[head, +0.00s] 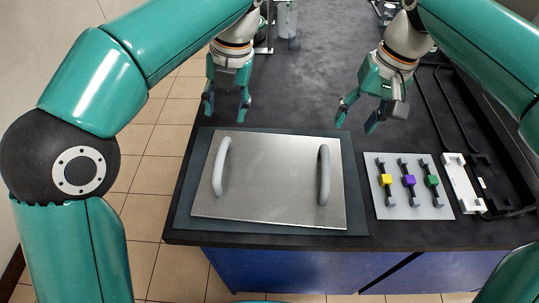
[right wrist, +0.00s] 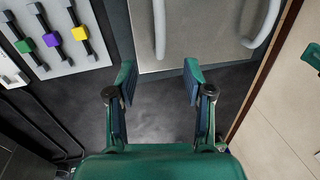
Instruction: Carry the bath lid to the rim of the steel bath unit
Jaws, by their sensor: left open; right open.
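The bath lid (head: 270,180) is a flat steel plate with two upright grey handles, a left one (head: 221,166) and a right one (head: 323,175). It lies on a dark mat (head: 356,205) near the bench's front edge. My left gripper (head: 227,112) is open and empty above the bench, beyond the lid's far left side. My right gripper (head: 356,125) is open and empty beyond the lid's far right corner. In the right wrist view, the lid (right wrist: 198,48) and both handles show ahead of my open right fingers (right wrist: 160,85), apart from them. I cannot make out the steel bath unit.
Right of the lid, a pale panel (head: 392,205) holds yellow, purple and green clamp-like pieces. A white block (head: 461,184) and dark tubes or rails lie farther right. A clear vessel (head: 287,20) stands at the back. The bench middle (head: 310,85) is clear.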

